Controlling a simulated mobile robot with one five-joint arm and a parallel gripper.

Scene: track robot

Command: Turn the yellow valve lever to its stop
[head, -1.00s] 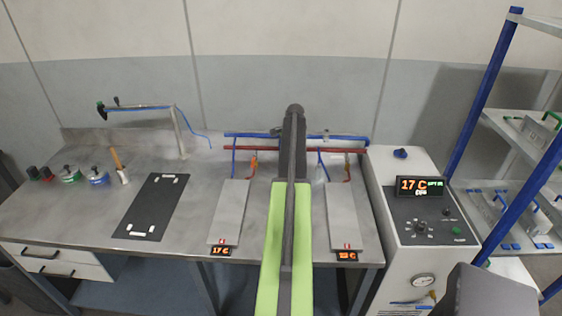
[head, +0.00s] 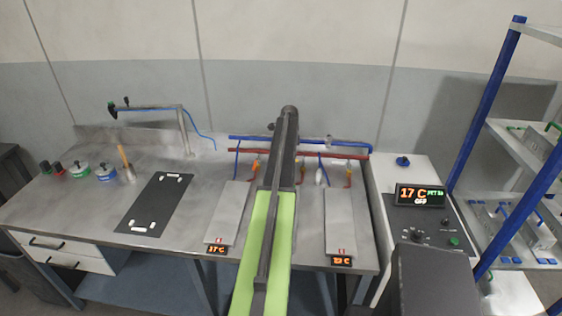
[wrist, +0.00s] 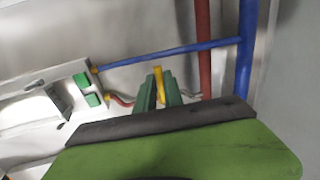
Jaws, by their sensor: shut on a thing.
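The yellow valve lever (wrist: 158,82) shows in the wrist view as a short upright yellow piece between my two green fingers. My gripper (wrist: 160,88) is shut on it, with one finger on each side. The lever's lower part and the valve body are hidden behind the fingers and my dark and green wrist parts. In the head view, my arm reaches over the middle of the bench to the pipes at the back. It hides my gripper and the held lever there.
A blue pipe (head: 240,138) and a red pipe (head: 240,151) run along the bench back. A left plate (head: 229,211) and a right plate (head: 340,220) flank my arm. A black mat (head: 155,205) lies left; a control cabinet (head: 437,270) and a rack (head: 500,150) stand right.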

